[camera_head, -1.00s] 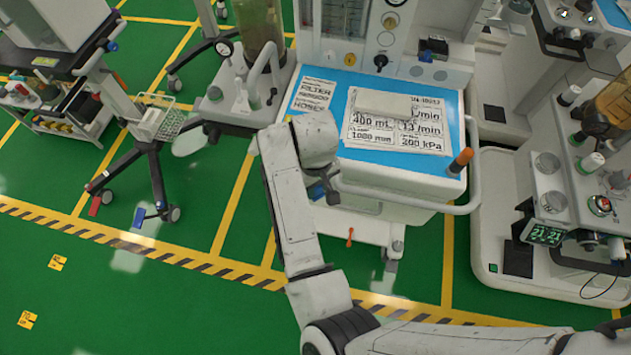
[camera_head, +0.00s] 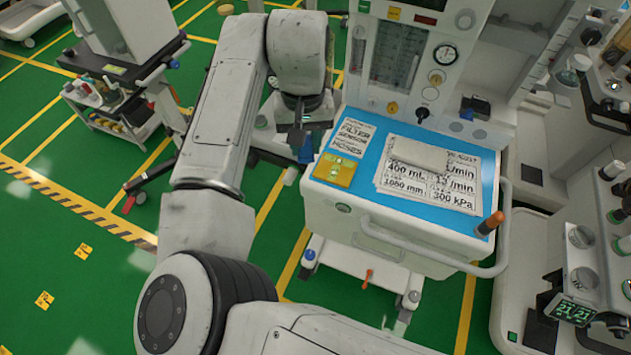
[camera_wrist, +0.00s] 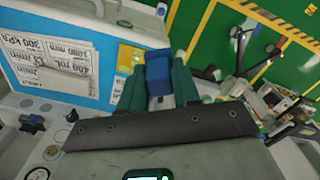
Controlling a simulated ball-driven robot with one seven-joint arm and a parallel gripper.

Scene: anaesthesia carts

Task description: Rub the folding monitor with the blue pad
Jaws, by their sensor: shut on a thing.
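My gripper (camera_head: 303,125) points down at the left edge of the cart's blue top. It is shut on the blue pad (camera_head: 306,150), which shows below its fingers. In the wrist view the blue pad (camera_wrist: 158,72) sits between two dark green fingers, off the surface as far as I can tell. I cannot tell for sure which thing is the folding monitor. A small display with green digits (camera_head: 574,311) is on the right-hand machine, well away from my gripper.
The blue cart top (camera_head: 372,152) holds printed sheets (camera_head: 440,187), a pale flat block (camera_head: 418,151) and a yellow square (camera_head: 336,171) near the gripper. An orange-tipped handle (camera_head: 490,223) and white rail edge the cart. Another cart (camera_head: 120,110) stands left. Green floor is open at lower left.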

